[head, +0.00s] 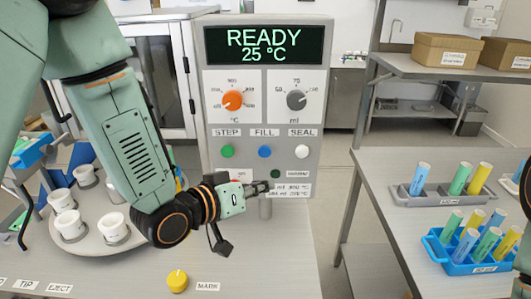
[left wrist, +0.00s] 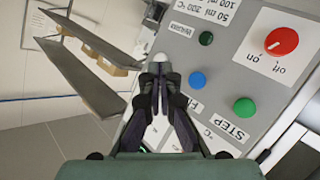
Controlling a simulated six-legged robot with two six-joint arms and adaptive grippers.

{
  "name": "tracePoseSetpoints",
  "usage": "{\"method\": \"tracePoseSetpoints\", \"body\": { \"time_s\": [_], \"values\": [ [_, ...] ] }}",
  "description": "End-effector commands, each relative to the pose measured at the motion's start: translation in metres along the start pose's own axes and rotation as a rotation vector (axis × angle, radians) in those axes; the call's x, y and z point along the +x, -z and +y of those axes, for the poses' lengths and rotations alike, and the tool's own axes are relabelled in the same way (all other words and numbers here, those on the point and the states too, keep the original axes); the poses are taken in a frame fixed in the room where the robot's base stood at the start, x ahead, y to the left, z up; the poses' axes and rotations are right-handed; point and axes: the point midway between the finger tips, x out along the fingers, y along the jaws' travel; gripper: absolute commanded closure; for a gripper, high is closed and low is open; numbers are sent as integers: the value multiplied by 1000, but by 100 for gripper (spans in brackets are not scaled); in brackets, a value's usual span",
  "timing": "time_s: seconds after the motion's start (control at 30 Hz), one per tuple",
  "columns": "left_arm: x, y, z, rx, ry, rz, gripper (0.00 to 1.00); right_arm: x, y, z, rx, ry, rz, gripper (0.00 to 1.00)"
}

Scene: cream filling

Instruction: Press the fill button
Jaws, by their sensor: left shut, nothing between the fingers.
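The blue fill button (head: 264,152) sits under the FILL label on the grey control panel (head: 308,100), between the green STEP button (head: 227,152) and the white SEAL button (head: 302,151). My left gripper (head: 272,187) is shut and empty. In the head view its tips appear below the blue button, over the lower part of the panel. In the left wrist view the panel is upside down. The shut fingertips (left wrist: 159,68) line up with the white button (left wrist: 160,57), and the blue button (left wrist: 197,80) is to their right. I cannot tell any contact. My right gripper is not in view.
The display (head: 264,45) reads READY, 25 °C. An orange dial (head: 233,100) and a grey dial (head: 297,100) sit above the buttons. A red knob (left wrist: 281,42) is on the panel's lower part. White cups stand on a round tray (head: 95,246); tube racks stand at right.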

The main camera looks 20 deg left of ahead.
Motion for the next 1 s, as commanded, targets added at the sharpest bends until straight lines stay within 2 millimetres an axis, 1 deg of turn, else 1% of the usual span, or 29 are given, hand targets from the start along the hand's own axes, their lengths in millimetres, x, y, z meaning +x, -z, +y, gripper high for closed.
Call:
{"method": "tracePoseSetpoints", "body": {
  "time_s": [0.27,0.8,1.0],
  "values": [
    [5,3,-3,0,0,1,100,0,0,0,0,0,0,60],
    [48,36,-38,1,-2,0,100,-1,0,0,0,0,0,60],
    [58,43,-45,0,-1,-2,100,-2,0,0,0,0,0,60]
  ]
}}
